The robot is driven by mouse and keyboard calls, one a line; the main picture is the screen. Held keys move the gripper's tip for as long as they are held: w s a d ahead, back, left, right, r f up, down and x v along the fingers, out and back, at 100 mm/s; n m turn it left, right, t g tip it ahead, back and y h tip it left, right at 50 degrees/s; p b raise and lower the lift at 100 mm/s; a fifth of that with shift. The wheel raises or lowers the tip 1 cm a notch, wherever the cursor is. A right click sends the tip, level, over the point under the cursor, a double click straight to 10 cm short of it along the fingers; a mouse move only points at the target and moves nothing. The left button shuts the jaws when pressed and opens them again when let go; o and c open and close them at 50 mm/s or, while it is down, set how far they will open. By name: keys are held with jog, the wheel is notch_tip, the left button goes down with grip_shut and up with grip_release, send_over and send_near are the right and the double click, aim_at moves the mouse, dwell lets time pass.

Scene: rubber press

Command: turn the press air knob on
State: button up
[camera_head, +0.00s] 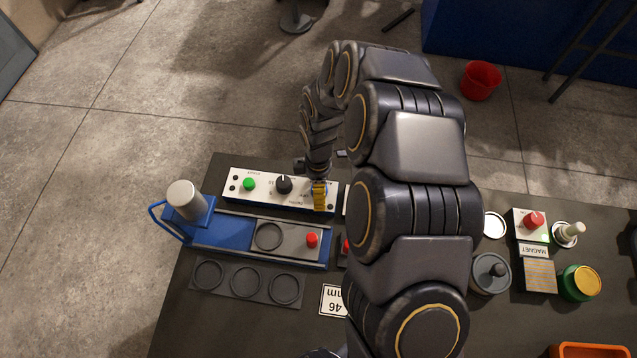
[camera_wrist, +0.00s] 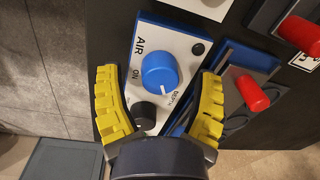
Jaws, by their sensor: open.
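The blue air knob (camera_wrist: 159,72) sits on a white panel (camera_wrist: 146,48) marked AIR, with ON printed to its left in the wrist view. A pale mark shows on the knob's lower side, not facing ON. My gripper (camera_wrist: 157,78) is open, with one yellow finger on each side of the knob. I cannot tell whether either finger touches it. In the head view my gripper (camera_head: 320,195) is at the right end of the panel (camera_head: 265,191), and the knob is mostly hidden behind it.
A black knob (camera_head: 284,184) and a green button (camera_head: 248,184) are on the same panel. The blue press (camera_head: 205,233) with a red button (camera_head: 312,240) stands just in front. A dark tray with round recesses (camera_head: 229,281) lies nearer. My arm hides the table's middle.

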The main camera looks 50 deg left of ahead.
jog(key=c, duration=1.1)
jog(key=shift+w+m, duration=0.1)
jog(key=shift+m, duration=0.2)
jog(key=m, duration=0.3)
jog(key=shift+m, duration=0.3)
jog(key=m, duration=0.9)
jog(key=shift+w+y, duration=0.1)
jog(key=shift+y, duration=0.2)
jog(key=shift+m, duration=2.2)
